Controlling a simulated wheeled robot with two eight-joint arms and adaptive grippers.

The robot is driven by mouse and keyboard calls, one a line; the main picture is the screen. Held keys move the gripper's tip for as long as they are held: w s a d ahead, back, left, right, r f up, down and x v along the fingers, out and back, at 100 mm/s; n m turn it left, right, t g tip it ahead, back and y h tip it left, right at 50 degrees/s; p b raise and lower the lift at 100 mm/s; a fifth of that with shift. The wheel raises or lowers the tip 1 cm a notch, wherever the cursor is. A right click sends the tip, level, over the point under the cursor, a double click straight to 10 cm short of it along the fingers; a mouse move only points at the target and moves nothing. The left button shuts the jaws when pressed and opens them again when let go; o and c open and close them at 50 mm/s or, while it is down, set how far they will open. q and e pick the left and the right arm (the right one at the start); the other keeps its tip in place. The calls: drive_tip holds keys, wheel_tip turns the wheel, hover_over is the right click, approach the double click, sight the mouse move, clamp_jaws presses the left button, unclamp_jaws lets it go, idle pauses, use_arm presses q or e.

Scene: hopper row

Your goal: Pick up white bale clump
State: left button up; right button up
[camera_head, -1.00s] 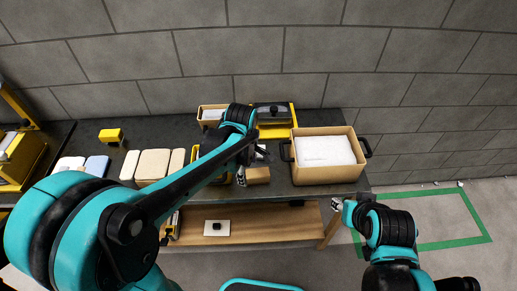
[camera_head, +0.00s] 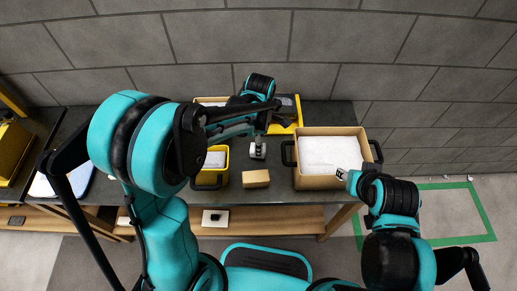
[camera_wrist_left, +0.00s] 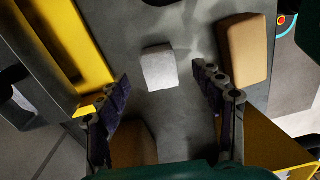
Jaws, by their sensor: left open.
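The white bale clump (camera_wrist_left: 159,67) is a small pale block lying on the dark bench top, in the left wrist view. In the head view it shows as a small whitish piece (camera_head: 258,152) behind a tan block (camera_head: 256,179). My left gripper (camera_wrist_left: 165,95) is open and empty, with its fingers pointing toward the clump and the clump lying ahead of the gap between them. In the head view the left gripper (camera_head: 250,128) is partly hidden by its own arm. My right gripper (camera_head: 342,175) is near the bench's front right; its jaws are too small to read.
A tan bin (camera_head: 331,183) with white filling stands on the right. A yellow bin (camera_head: 209,181) stands left of the tan block, which shows in the wrist view (camera_wrist_left: 243,48). A yellow-framed device (camera_head: 292,112) is at the back. A dim brown block (camera_wrist_left: 134,145) lies near one left finger.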

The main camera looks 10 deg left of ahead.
use_arm(q)
drive_tip(key=f+b, duration=0.1)
drive_tip(key=f, duration=0.2)
drive_tip(key=f+b, duration=0.1)
drive_tip(key=f, duration=0.1)
drive_tip(key=shift+a+f+b, duration=0.15)
drive_tip(key=shift+a+b, duration=0.15)
drive_tip(key=shift+a, duration=0.05)
drive_tip(key=c, duration=1)
drive_tip(key=shift+c, duration=0.2)
wheel_tip(320, 180, up, 10)
drive_tip(key=p, duration=0.4)
